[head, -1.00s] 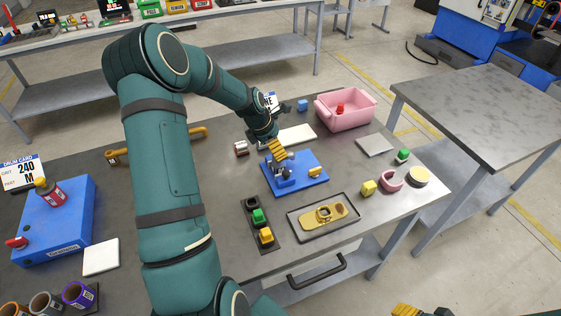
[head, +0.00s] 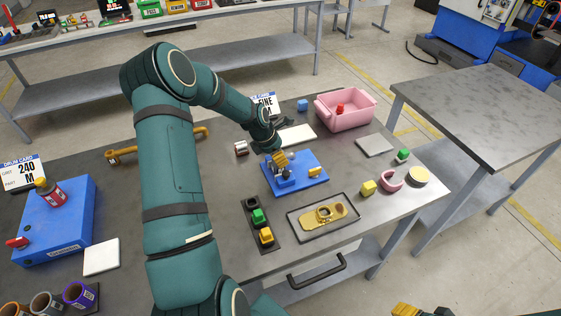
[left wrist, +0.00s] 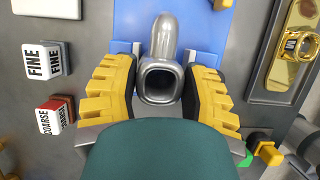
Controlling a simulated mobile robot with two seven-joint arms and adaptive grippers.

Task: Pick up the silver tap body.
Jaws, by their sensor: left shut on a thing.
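The silver tap body (head: 286,174) is at the blue fixture (head: 312,186) in the middle of the table. In the left wrist view the tap body (left wrist: 167,38) shows its curved spout and a square open end facing me. My left gripper (head: 279,161) has come in from above; its yellow fingers (left wrist: 160,78) are on both sides of the tap body and shut on it. Whether the tap body still touches the fixture is not clear. Of my right gripper (head: 418,311), only yellow finger parts show at the bottom edge.
A brass plate (head: 335,211) lies in a dark tray in front. A holder with green and yellow blocks (head: 259,216) stands at left front. A pink bin (head: 346,121) stands at back right, and a grey pad (head: 375,146) lies near it.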

